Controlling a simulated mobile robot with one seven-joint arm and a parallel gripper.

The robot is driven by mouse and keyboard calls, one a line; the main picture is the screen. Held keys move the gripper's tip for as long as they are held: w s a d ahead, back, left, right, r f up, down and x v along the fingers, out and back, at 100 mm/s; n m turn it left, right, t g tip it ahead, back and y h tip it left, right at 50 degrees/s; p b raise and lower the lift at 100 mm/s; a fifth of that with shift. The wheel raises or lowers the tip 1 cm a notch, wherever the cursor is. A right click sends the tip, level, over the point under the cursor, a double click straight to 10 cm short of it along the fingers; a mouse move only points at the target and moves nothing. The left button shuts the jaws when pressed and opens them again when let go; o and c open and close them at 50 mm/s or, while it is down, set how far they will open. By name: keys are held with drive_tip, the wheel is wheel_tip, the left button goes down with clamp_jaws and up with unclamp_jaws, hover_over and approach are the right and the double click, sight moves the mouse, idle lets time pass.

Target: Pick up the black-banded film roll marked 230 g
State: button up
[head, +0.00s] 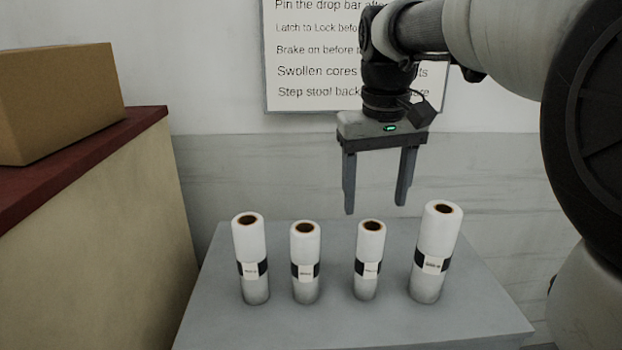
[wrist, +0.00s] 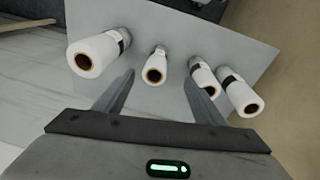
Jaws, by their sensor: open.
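Several white film rolls stand upright in a row on a grey table, each with a black band and a small white label too small to read, so I cannot tell which is marked 230 g. In the head view they are the far-left roll (head: 248,240), the second roll (head: 305,245), the third roll (head: 370,245) and the tallest, far-right roll (head: 438,235). My gripper (head: 375,208) is open and empty, above and behind the third roll in the picture. In the wrist view, the third roll (wrist: 159,64) shows between the fingertips (wrist: 159,78); the tallest roll (wrist: 100,47) is left.
The grey table (head: 340,322) has narrow gaps between rolls and bare room in front. A cardboard box (head: 60,100) sits on a red-topped counter (head: 90,160) at the left. A sign (head: 312,60) hangs on the wall behind my gripper.

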sight(372, 225)
drive_tip(key=w, duration=0.2)
drive_tip(key=w+d+g+p, duration=0.1)
drive_tip(key=shift+w+r+g, duration=0.15)
drive_tip(key=shift+w+g, duration=0.15)
drive_tip(key=shift+w, duration=0.1)
wheel_tip(372, 225, down, 12)
drive_tip(key=shift+b, duration=0.9)
drive_tip(key=shift+s+f, duration=0.15)
drive_tip(key=shift+f, duration=1.2)
drive_tip(key=shift+s+f, duration=0.1)
drive_tip(key=shift+f, duration=1.2)
drive_tip(key=c, duration=1.3)
